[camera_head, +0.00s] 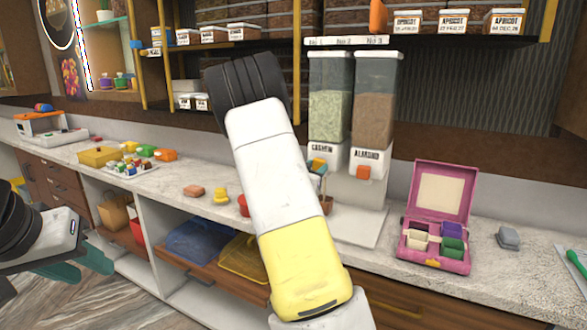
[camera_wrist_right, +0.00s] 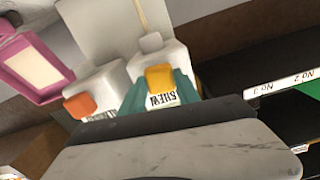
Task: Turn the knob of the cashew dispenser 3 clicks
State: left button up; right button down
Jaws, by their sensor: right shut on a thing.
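The cashew dispenser (camera_head: 329,105) stands on the counter, a clear hopper of pale green contents over a white base labelled CASHEW. Its yellow-orange knob (camera_head: 318,164) is partly hidden by my right gripper (camera_head: 319,173). In the right wrist view the knob (camera_wrist_right: 160,78) sits between the teal fingers of my right gripper (camera_wrist_right: 160,90), which are shut on it. Part of the label (camera_wrist_right: 163,99) shows below the knob. My left gripper (camera_head: 82,267) is low at the left, in front of the counter, its teal fingers apart and empty.
The almond dispenser (camera_head: 376,100) with an orange knob (camera_head: 363,172) stands close on the right. A pink open box (camera_head: 437,215) and a grey item (camera_head: 508,238) are further right. A shelf (camera_head: 400,38) with boxes hangs above. My right forearm hides part of the counter.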

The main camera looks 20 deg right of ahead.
jog(key=m, duration=1.3)
jog(key=shift+m, duration=1.7)
jog(key=c, duration=0.9)
grip_release()
jog(key=shift+v, duration=3.95)
